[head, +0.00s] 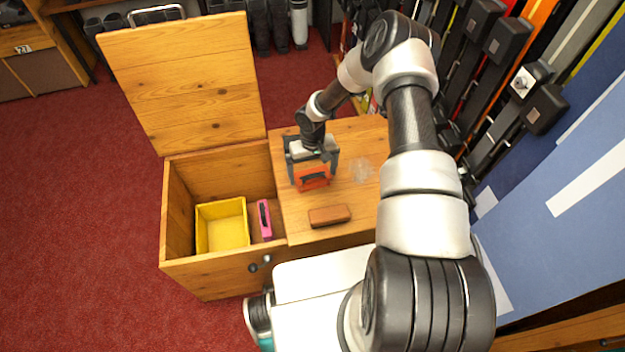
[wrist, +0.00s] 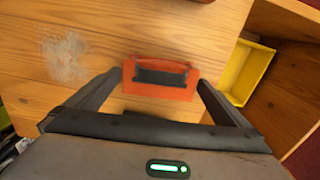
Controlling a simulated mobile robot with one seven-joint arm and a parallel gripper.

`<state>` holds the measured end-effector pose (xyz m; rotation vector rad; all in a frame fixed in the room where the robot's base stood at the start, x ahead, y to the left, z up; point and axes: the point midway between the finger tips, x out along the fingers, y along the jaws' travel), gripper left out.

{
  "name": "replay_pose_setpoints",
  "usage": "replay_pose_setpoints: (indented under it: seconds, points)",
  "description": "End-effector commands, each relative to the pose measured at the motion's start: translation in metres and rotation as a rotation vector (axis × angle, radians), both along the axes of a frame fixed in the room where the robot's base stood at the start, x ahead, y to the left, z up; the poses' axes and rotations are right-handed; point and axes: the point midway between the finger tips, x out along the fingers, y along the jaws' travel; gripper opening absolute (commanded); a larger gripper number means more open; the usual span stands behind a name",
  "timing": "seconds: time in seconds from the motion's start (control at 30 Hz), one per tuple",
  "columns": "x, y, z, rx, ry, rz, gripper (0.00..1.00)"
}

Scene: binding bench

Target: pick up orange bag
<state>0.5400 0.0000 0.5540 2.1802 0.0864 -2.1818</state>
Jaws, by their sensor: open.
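The orange bag (head: 312,178) lies on the wooden bench top. It is a small orange-red piece with a dark inset, and it also shows in the wrist view (wrist: 160,92). My gripper (head: 311,170) is over it, pointing down. In the wrist view my gripper (wrist: 160,84) is open, with one finger at each side of the orange bag. I cannot tell whether the fingers touch it.
Skis (head: 470,70) stand at right.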

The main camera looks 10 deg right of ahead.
Motion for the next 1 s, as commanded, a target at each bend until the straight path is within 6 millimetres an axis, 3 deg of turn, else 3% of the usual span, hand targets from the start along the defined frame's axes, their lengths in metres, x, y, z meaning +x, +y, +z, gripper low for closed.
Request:
replay_pose_setpoints:
  seconds: [0.1, 0.33, 0.53, 0.8, 1.0]
  points:
    - [0.000, 0.000, -0.010, 0.000, -0.001, 0.001, 1.00]
    - [0.000, 0.000, -0.010, 0.000, -0.001, 0.001, 1.00]
    - [0.000, 0.000, -0.010, 0.000, -0.001, 0.001, 0.68]
    - [0.001, 0.000, -0.006, -0.001, -0.002, 0.001, 0.68]
    - [0.002, 0.000, 0.026, -0.002, -0.004, 0.002, 0.68]
